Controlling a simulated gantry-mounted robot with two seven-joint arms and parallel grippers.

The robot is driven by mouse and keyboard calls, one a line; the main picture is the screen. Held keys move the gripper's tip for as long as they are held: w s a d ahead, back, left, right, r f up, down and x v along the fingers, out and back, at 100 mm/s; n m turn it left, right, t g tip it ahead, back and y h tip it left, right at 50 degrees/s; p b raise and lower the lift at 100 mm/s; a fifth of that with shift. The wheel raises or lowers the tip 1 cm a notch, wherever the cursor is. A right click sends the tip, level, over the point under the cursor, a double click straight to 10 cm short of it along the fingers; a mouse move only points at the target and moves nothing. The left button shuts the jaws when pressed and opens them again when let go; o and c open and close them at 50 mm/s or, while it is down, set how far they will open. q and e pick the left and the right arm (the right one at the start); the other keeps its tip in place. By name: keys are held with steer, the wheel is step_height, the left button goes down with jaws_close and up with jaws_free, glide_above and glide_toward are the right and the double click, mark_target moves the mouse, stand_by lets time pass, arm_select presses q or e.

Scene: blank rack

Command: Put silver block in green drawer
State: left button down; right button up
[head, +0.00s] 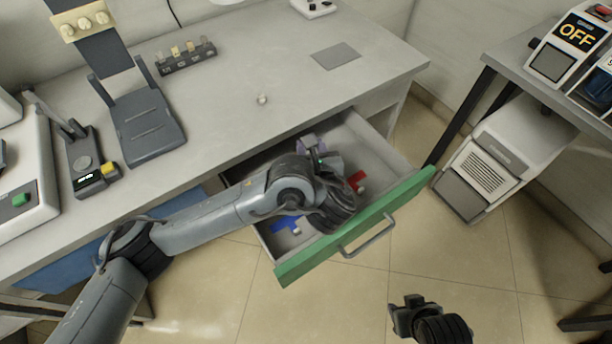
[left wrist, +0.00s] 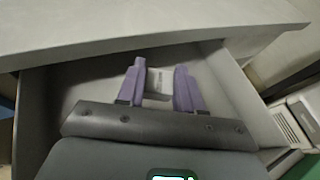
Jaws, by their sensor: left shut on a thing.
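The green drawer (head: 360,226) is pulled out below the table edge, its grey inside visible. My left gripper (head: 312,148) reaches over the drawer with its purple fingers at the back part of it. In the left wrist view the fingers (left wrist: 160,88) are closed on the silver block (left wrist: 158,80), a small pale grey piece between them, with the drawer interior (left wrist: 90,80) behind. I cannot tell whether the block touches the drawer floor. My right gripper (head: 408,304) hangs over the floor, apart from the drawer; its fingers are not clear.
A blue piece (head: 285,224) and a red piece (head: 358,181) lie in the drawer. The table (head: 240,60) above carries a small pale knob-like thing (head: 262,99), a grey plate (head: 336,56) and a dark stand (head: 148,125). The table edge overhangs the drawer's back.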

arm_select(q)
steer(key=shift+n+y, duration=0.3)
steer(key=shift+y, duration=0.1)
steer(key=w+a+f+b, duration=0.2)
steer(key=a+f+b, duration=0.1)
steer(key=w+a+f+b, duration=0.2)
steer(key=a+f+b, duration=0.1)
steer(key=w+a+f+b, duration=0.1)
steer(key=a+f+b, duration=0.2)
steer(key=shift+w+a, duration=0.25)
steer(key=shift+w, duration=0.15)
steer(key=shift+w+a+f+b, duration=0.15)
steer(key=shift+w+a+b, duration=0.2)
steer(key=shift+b, duration=0.25)
step_height(320, 180, down, 4)
steer(key=b, duration=0.3)
steer(key=shift+s, duration=0.1)
